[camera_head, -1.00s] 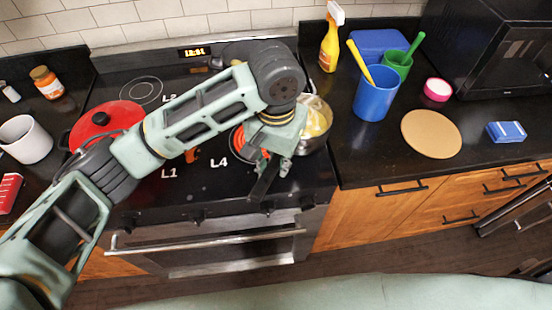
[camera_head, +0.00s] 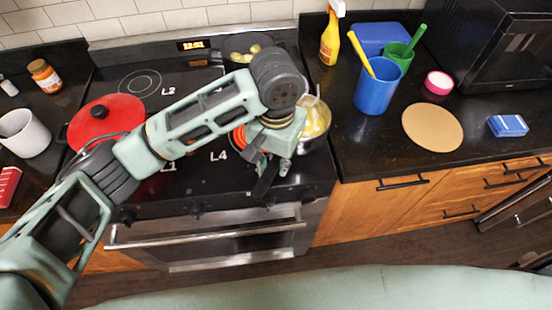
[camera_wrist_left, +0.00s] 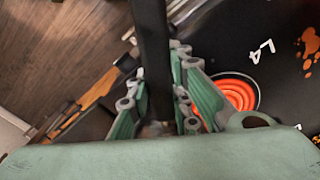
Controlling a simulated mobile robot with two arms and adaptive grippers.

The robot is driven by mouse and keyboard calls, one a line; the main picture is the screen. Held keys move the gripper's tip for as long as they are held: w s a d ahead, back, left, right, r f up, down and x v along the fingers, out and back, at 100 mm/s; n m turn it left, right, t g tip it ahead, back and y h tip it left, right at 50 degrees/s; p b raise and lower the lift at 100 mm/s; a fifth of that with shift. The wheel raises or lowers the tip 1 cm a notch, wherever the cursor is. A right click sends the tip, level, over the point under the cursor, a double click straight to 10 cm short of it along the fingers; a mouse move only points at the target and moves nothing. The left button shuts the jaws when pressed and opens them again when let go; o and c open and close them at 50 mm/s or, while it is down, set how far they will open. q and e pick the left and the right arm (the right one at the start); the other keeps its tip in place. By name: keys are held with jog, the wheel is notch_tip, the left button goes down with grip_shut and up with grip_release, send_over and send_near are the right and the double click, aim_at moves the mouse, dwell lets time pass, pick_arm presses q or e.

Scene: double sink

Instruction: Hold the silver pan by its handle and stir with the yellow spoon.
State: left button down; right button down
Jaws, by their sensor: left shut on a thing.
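The silver pan (camera_head: 318,126) sits on the right part of the stove, partly hidden behind my left arm, with pale yellow food in it. My left gripper (camera_head: 270,172) is shut on the pan's black handle (camera_wrist_left: 152,60), which passes between the green fingers in the left wrist view. The yellow spoon (camera_head: 360,52) stands tilted in a blue cup (camera_head: 376,88) on the counter to the right. My right gripper is not in view.
A red-lidded pot (camera_head: 104,112) stands on the left burners. A back pan (camera_head: 246,48) holds yellow pieces. A green cup (camera_head: 398,58), spray bottle (camera_head: 330,40), round board (camera_head: 432,126) and blue box (camera_head: 507,125) stand on the right counter. An orange-red burner glows (camera_wrist_left: 238,93).

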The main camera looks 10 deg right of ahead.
pick_arm(q)
jog(key=shift+f, duration=0.55)
jog(key=shift+f+b, duration=0.3)
jog(key=shift+f, duration=1.05)
jog(key=c, duration=1.6)
grip_release()
grip_shut()
jog(key=shift+s+f, duration=0.1)
